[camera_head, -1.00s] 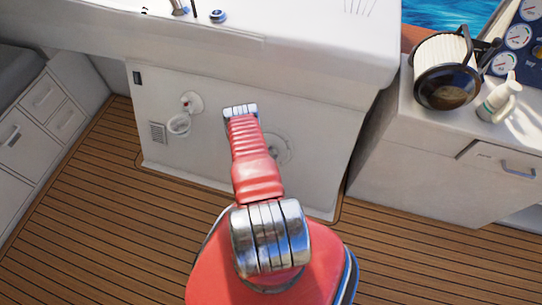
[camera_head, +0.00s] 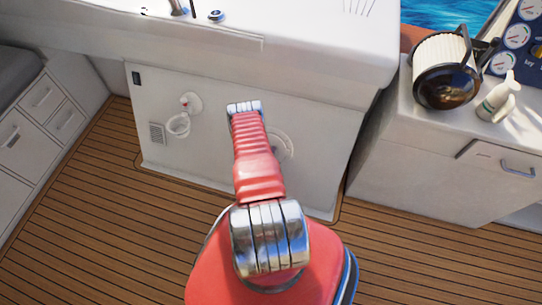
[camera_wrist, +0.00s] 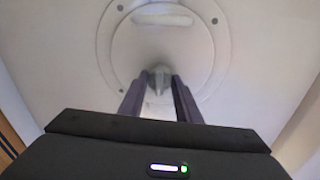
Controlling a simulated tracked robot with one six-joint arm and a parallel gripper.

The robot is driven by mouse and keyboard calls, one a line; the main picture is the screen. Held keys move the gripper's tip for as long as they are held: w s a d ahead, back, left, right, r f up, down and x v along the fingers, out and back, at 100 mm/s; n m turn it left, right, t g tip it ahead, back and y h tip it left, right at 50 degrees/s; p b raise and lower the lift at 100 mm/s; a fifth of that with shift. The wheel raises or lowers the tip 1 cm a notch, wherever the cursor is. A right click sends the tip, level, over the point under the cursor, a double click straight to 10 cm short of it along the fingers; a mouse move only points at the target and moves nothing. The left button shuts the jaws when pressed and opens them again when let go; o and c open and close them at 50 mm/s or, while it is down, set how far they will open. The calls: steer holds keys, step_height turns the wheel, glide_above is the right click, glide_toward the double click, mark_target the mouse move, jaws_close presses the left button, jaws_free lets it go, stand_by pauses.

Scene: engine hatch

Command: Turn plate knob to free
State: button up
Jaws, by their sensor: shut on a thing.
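The round pale plate (camera_wrist: 200,62) fills the upper middle of the wrist view, set in a white panel. Its small grey knob (camera_wrist: 159,76) sits low on the plate, between the two dark fingertips of my gripper (camera_wrist: 161,84). My gripper is shut on the knob. A pale oblong slot or mark (camera_wrist: 162,16) lies on the plate above the knob. In the head view the plate (camera_head: 285,145) shows only in part to the right of my red arm, which hides the knob and my fingers.
A white fitting with a round cup (camera_head: 178,124) and a vent (camera_head: 157,134) are on the panel left of my arm. A counter (camera_head: 300,45) overhangs above. A side cabinet (camera_head: 430,165) stands right. The wooden floor (camera_head: 110,220) is clear.

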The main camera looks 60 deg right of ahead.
steer(key=shift+s+a+f+m, duration=0.15)
steer(key=shift+s+m, duration=0.15)
steer(key=shift+m, duration=0.1)
steer(key=o, duration=1.1)
steer(key=shift+w, duration=0.2)
steer(key=shift+c, duration=0.2)
steer(key=v, duration=1.3)
steer(key=shift+a+r, duration=0.2)
steer(key=shift+a, duration=0.1)
